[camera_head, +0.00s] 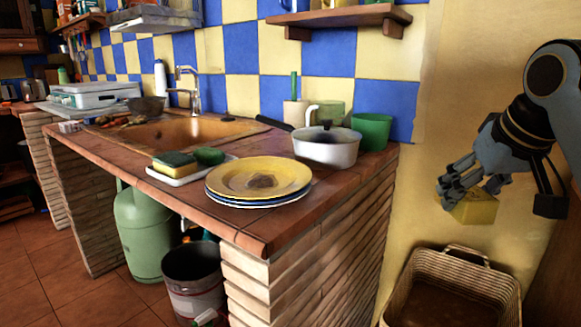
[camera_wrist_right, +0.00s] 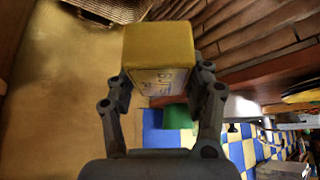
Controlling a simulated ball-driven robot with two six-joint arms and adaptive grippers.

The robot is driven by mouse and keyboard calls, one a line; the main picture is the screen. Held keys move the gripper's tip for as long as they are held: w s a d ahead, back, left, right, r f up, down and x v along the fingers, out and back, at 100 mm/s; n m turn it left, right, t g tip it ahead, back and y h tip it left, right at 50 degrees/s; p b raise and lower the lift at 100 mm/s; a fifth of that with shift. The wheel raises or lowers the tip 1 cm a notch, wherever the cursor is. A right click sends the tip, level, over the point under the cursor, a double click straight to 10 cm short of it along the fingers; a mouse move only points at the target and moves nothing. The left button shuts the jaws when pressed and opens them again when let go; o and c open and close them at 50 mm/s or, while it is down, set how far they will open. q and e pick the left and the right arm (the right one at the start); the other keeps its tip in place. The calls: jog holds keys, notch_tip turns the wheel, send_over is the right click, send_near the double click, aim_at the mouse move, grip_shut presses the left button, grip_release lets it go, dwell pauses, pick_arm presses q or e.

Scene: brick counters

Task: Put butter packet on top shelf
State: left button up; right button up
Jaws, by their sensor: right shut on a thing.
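The butter packet (camera_head: 474,208) is a yellow block at the right of the head view, in front of the yellow wall. My right gripper (camera_head: 460,192) is shut on it and holds it in the air above a wicker basket. In the right wrist view the packet (camera_wrist_right: 160,50) sits between the two fingers, with lettering on one face. A wooden wall shelf (camera_head: 340,17) shows at the top of the head view, to the left of the gripper and higher. Its upper part is cut off by the frame. My left gripper is not in view.
A brick counter (camera_head: 300,222) holds stacked plates (camera_head: 258,180), a white pan (camera_head: 326,150), a green cup (camera_head: 372,131) and a sink (camera_head: 180,130). The wicker basket (camera_head: 455,264) stands low at right. The wall space between gripper and shelf looks clear.

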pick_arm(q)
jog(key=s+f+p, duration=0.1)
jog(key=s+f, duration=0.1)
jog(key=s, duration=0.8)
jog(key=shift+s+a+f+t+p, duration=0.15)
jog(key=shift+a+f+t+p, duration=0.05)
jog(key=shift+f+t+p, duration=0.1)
pick_arm(e)
jog(key=s+a+r+n+g+y, duration=0.2)
jog(key=s+a+r+n+y, duration=0.3)
jog(key=s+n, duration=0.5)
jog(key=shift+s+a+r+n+g, duration=0.35)
jog(key=shift+a+r, duration=0.5)
jog(key=shift+a, duration=0.3)
jog(key=shift+w, duration=0.1)
